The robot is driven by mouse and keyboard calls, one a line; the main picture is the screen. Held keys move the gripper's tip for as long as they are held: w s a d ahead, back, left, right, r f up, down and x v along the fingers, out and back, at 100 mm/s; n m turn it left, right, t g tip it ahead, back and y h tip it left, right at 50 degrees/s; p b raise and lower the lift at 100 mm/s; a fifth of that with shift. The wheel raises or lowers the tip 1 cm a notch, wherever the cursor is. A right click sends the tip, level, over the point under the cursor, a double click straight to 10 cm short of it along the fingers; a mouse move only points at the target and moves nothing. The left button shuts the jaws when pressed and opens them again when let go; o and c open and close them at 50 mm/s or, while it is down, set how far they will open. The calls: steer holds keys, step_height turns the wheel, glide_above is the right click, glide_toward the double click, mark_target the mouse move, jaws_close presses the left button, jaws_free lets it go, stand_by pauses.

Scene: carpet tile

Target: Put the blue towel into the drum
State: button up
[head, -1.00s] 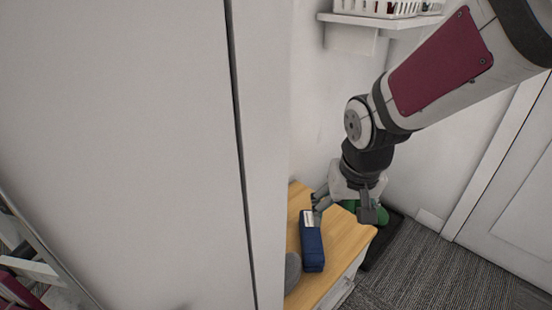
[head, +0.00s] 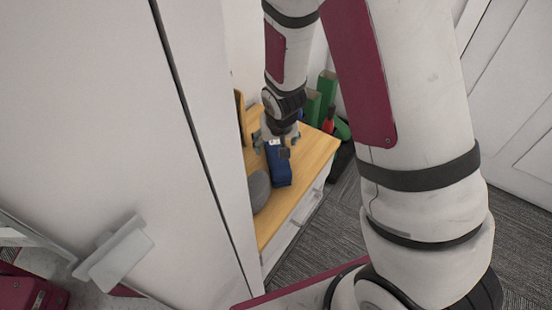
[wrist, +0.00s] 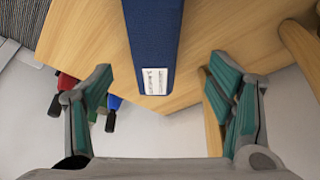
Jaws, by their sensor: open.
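The blue towel (head: 280,170) lies as a long folded bundle on a wooden-topped cabinet. In the wrist view the towel (wrist: 153,35) runs from the top edge down between my fingers, with a white label at its near end. My gripper (head: 276,146) is at the far end of the towel, just above it. In the wrist view my gripper (wrist: 158,78) is open, with one finger on each side of the towel and gaps between. I cannot make out a drum in any view.
The wooden cabinet top (head: 312,150) also bears a grey rounded object (head: 259,190). A tall white panel (head: 90,110) stands close on the left. Green objects (head: 326,90) stand behind the cabinet. Carpet floor (head: 335,215) lies to its right.

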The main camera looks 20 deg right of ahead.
mark_target(276, 151)
steer(key=shift+x, duration=1.15)
steer(key=b+x, duration=0.2)
steer(key=x, duration=0.1)
steer(key=b+x, duration=0.1)
steer(key=x, duration=0.1)
steer(key=shift+s+d+f, duration=0.1)
steer(key=shift+d, duration=0.2)
jaws_close()
step_height(276, 151, up, 4)
steer(key=shift+f+p, duration=0.1)
steer(key=shift+p, duration=0.95)
steer(key=s, duration=0.3)
steer(key=s+p, duration=0.1)
steer(key=s, duration=0.3)
steer(key=s+r+p, duration=0.1)
steer(key=s, duration=0.3)
steer(key=shift+w+r+p, duration=0.15)
steer(key=shift+r+p, duration=0.05)
steer(key=shift+p, duration=1.55)
